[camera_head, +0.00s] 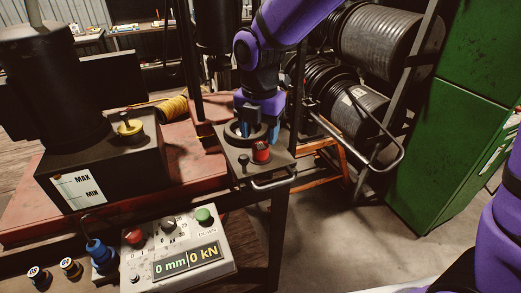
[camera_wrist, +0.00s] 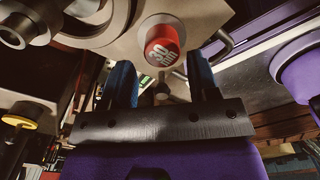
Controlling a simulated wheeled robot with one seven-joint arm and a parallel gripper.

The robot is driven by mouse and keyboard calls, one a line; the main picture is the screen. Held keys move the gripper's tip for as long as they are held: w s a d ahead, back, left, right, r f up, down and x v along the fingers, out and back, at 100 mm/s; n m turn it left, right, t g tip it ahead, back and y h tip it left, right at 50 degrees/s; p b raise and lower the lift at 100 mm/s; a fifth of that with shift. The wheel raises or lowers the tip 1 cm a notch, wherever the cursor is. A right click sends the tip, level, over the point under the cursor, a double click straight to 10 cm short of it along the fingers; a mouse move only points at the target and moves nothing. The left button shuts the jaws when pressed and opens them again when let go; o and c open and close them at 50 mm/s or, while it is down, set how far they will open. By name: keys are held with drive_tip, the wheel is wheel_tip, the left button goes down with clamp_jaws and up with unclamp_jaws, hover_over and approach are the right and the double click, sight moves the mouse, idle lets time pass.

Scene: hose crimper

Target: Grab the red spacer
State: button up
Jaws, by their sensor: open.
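The red spacer (camera_head: 261,152) is a short red cylinder standing on a metal plate (camera_head: 243,163) with a front handle, in the middle of the head view. In the wrist view the red spacer (camera_wrist: 162,46) shows its round face with pale lettering, beyond the fingertips and roughly between their lines. My gripper (camera_head: 262,130) is just behind and above the spacer in the head view. In the wrist view my gripper (camera_wrist: 162,78) has its two blue fingers apart with nothing between them. The spacer is not in its grasp.
A control box (camera_head: 178,247) reading 0 mm and 0 kN is in front. Hose reels (camera_head: 385,45) and a green cabinet (camera_head: 450,130) stand at right.

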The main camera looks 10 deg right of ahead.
sight(260, 145)
wheel_tip(260, 145, down, 4)
drive_tip(key=shift+s+f, duration=0.1)
